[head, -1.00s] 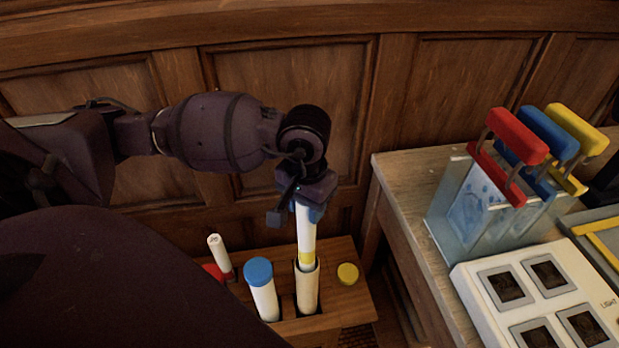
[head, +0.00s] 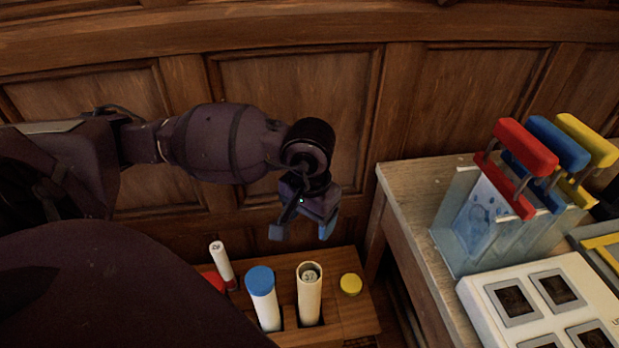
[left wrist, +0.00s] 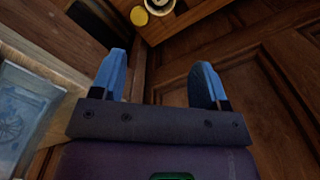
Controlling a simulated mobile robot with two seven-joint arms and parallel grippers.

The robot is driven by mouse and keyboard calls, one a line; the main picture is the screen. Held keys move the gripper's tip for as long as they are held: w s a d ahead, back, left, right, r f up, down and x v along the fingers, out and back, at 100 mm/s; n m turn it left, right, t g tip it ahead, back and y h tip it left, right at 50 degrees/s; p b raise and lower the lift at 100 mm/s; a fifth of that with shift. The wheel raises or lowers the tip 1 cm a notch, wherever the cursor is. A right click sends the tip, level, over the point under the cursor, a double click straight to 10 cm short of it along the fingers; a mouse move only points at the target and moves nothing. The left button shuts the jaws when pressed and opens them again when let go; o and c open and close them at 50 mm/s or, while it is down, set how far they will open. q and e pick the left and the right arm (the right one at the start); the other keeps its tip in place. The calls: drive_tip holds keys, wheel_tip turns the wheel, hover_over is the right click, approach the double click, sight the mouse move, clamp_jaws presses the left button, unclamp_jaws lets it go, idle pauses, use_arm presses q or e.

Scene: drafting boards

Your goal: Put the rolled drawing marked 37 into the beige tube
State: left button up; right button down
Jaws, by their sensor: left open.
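The beige tube (head: 309,296) stands upright in the wooden rack in the head view. Its top is uncapped, and the end of the rolled drawing marked 37 (head: 310,274) shows inside its mouth. The rest of the drawing is hidden in the tube. The tube's mouth (left wrist: 157,4) also shows at the top edge of the left wrist view. My left gripper (head: 304,231) is open and empty, above the tube and apart from it. Its blue fingertips (left wrist: 160,78) are spread wide in the left wrist view. My right gripper is not in view.
A blue-capped tube (head: 262,297) and a white roll with a red band (head: 221,265) stand left of the beige tube. A yellow cap (head: 351,284) lies on the rack (head: 358,317) at right. A table (head: 412,202) with colored-handled holders stands further right.

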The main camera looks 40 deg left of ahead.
use_arm(q)
wheel_tip(320, 180, up, 11)
drive_tip(key=p, duration=0.1)
idle(0.5)
drive_tip(key=shift+f, duration=0.15)
idle(0.8)
